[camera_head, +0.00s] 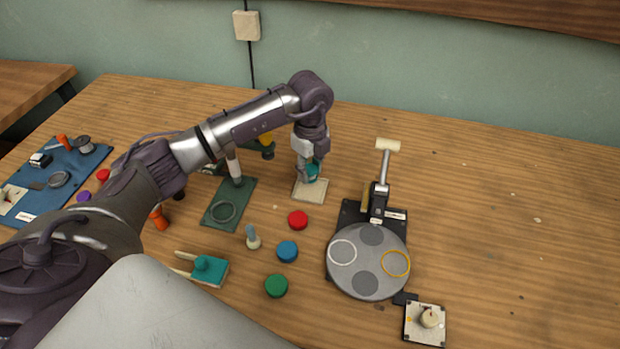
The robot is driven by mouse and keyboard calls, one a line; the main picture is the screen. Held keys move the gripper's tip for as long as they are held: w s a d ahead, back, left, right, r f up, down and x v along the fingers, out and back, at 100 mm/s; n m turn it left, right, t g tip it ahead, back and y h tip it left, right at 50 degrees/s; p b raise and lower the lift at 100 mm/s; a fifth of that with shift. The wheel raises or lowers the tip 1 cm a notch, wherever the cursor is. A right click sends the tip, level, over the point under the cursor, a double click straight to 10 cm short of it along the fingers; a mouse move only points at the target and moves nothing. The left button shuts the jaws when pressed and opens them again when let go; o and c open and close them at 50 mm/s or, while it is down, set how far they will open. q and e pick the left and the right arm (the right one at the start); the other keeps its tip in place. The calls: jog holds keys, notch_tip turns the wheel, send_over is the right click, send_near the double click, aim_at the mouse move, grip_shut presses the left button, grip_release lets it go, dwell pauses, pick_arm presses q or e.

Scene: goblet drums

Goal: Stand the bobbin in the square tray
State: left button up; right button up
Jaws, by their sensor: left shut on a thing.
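My left gripper (309,163) points down and is shut on a small teal bobbin (312,172), which the fingers partly hide. The pale cream square tray (310,193) lies flat on the wooden table directly below the gripper. The bobbin shows over the tray's back part and looks roughly upright. I cannot tell whether its bottom touches the tray. My right gripper is not in view.
A green stand (228,205) is just left of the tray. Red (298,220), blue (287,251) and green (276,286) discs lie in front. A round-plate device with a lever (368,262) stands to the right. The table's far right is mostly clear.

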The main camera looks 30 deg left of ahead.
aim_at(310, 181)
pick_arm(q)
notch_tip(310, 181, down, 3)
jog(key=shift+f, duration=0.15)
jog(key=shift+f+p, duration=0.3)
jog(key=shift+f, duration=0.05)
jog(key=shift+f, duration=0.15)
jog(key=o, duration=0.9)
